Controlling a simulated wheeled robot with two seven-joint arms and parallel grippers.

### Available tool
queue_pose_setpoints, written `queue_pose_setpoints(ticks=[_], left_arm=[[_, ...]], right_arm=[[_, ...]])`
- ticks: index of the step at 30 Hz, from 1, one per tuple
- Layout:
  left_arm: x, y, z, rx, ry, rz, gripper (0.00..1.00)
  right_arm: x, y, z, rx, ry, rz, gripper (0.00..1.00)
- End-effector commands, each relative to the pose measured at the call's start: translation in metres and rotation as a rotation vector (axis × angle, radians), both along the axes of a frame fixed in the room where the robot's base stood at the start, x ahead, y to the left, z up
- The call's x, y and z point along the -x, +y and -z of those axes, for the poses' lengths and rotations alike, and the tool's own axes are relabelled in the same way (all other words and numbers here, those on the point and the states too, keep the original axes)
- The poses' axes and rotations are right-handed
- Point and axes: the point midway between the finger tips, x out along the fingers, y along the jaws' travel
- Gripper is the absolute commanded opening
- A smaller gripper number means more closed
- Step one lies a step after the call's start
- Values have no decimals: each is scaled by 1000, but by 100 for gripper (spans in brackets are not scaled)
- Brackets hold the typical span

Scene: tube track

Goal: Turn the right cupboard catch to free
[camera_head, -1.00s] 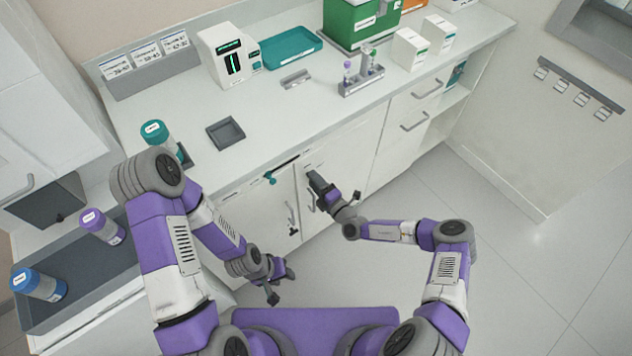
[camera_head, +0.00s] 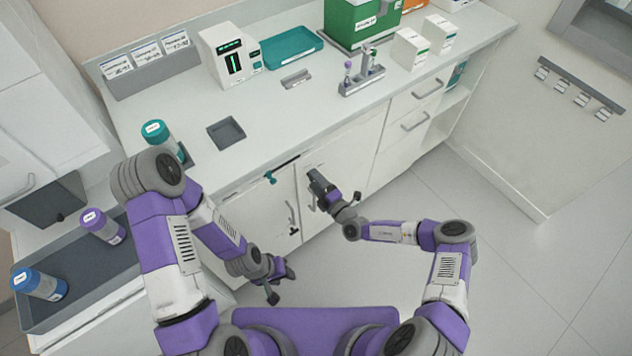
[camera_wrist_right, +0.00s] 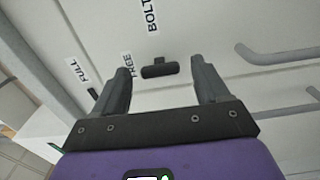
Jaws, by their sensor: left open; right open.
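The right cupboard catch (camera_wrist_right: 160,69) is a small dark T-shaped bar on the pale cupboard front in the right wrist view. It lies near the printed labels FREE (camera_wrist_right: 126,66) and BOLT (camera_wrist_right: 152,16). My right gripper (camera_wrist_right: 159,66) is open, with one finger on each side of the catch and a visible gap on both sides. In the head view my right gripper (camera_head: 315,180) is at the top of the right cupboard door and hides the catch. My left gripper (camera_head: 281,284) is open and empty, low in front of the cupboards.
Grey bar handles (camera_wrist_right: 285,52) lie right of my right gripper in the wrist view. A FULL label (camera_wrist_right: 77,70) is at its left. The floor (camera_head: 500,260) at right is clear.

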Motion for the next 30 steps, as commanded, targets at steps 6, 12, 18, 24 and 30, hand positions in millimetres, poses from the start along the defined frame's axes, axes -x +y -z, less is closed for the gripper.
queue_pose_setpoints(ticks=[6,12,18,24,30], left_arm=[[0,0,-10,0,0,0,43],[0,0,-15,0,0,0,43],[0,0,-17,0,0,0,43],[0,0,-16,0,0,0,43],[0,0,-16,0,0,0,43]], right_arm=[[26,-20,-1,0,4,2,74],[50,-37,-1,0,1,1,74],[60,-43,0,-1,2,-1,74],[60,-43,0,0,1,-1,74],[59,-43,0,0,1,-1,74]])
